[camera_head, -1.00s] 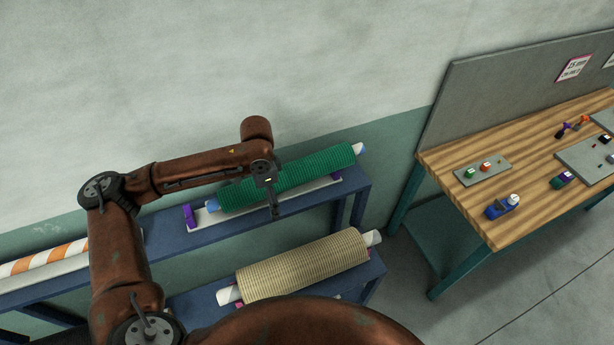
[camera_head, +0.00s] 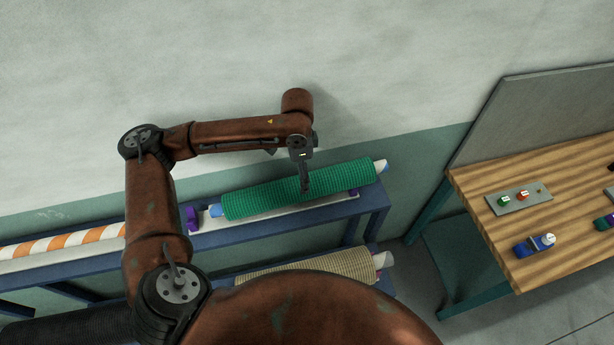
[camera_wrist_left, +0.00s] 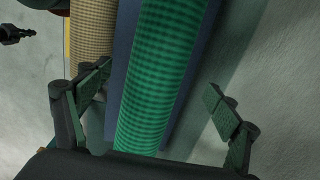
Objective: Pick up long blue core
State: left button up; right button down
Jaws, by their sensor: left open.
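A green netting roll (camera_head: 260,197) lies on the upper blue shelf. A light blue core end (camera_head: 216,210) sticks out at its left and a pale end (camera_head: 381,166) at its right; the rest of this core is hidden inside the netting. My left gripper (camera_head: 305,186) hangs in front of the middle of the roll, pointing down. In the left wrist view, the open fingers of my left gripper (camera_wrist_left: 157,92) appear on either side of the green roll (camera_wrist_left: 165,55), with gaps on both sides. My right gripper is not in view.
A beige roll (camera_head: 320,268) lies on the lower shelf, partly hidden by my arm. A purple holder (camera_head: 192,217) stands by the green roll's left end. An orange-white striped roll (camera_head: 65,240) lies farther left. The wall is close behind; a wooden workbench (camera_head: 500,245) stands right.

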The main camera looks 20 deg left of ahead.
aim_at(299, 186)
pick_arm(q)
jog(key=shift+w+a+f, duration=0.1)
jog(key=shift+f, duration=0.35)
jog(key=shift+s+f+p, duration=0.3)
jog(key=shift+s+f, duration=0.3)
jog(key=shift+f, duration=0.35)
jog(key=f, duration=0.3)
jog(key=shift+w+p, duration=0.35)
jog(key=shift+p, duration=0.05)
jog(key=shift+s+f, duration=0.1)
jog(key=shift+f, duration=0.7)
jog(key=c, duration=2.1)
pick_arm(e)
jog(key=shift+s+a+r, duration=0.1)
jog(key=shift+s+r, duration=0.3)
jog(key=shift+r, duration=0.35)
